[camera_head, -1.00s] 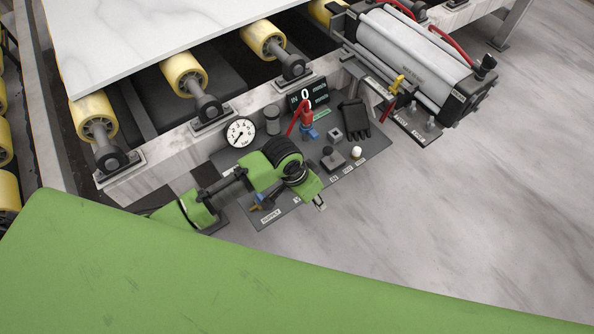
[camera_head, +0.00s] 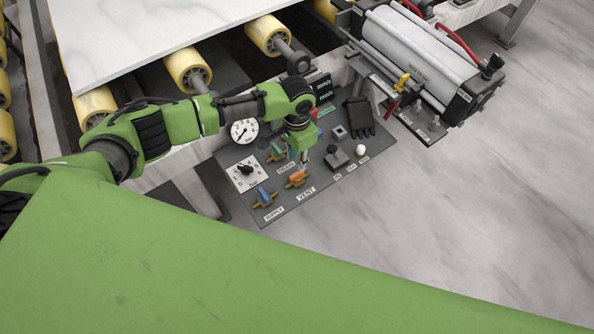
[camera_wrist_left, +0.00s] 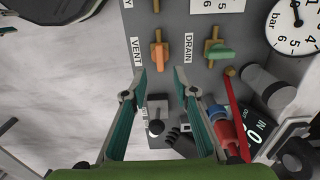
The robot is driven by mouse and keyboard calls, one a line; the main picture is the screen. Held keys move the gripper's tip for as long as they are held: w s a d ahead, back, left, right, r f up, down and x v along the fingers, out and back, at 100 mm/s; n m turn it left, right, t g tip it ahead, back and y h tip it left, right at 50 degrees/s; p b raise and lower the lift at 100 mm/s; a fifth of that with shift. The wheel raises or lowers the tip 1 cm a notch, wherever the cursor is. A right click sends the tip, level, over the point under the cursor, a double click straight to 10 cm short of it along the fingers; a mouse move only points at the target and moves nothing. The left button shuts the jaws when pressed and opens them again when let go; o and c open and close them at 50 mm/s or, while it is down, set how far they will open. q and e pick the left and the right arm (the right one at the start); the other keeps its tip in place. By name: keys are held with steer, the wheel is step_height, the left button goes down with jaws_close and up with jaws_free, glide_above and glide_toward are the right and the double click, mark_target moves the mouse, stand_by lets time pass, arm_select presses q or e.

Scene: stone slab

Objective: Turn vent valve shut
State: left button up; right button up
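The vent valve has an orange handle on a brass body (camera_head: 297,179); it stands on the dark panel beside the VENT label. In the left wrist view the orange handle (camera_wrist_left: 160,56) looks roughly in line with its brass body. My left gripper (camera_head: 304,164) points down just above and beyond this valve. In the left wrist view its two teal-padded fingers (camera_wrist_left: 160,77) are apart, with nothing between them. The valve shows just past the fingertips and looks untouched.
The blue-handled SUPPLY valve (camera_head: 264,196) and green-handled DRAIN valve (camera_wrist_left: 219,53) stand close by. A red-and-blue fitting (camera_wrist_left: 224,128), a black-knobbed lever (camera_head: 337,157), a white knob (camera_head: 360,150) and a dark glove (camera_head: 357,114) are further right. Gauges (camera_head: 243,132) lie left.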

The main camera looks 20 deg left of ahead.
mark_target(297, 174)
arm_select(q)
step_height(297, 174, down, 8)
steer(key=shift+f+b, duration=0.1)
steer(key=shift+b, duration=0.2)
steer(key=shift+c, duration=0.2)
jaws_close()
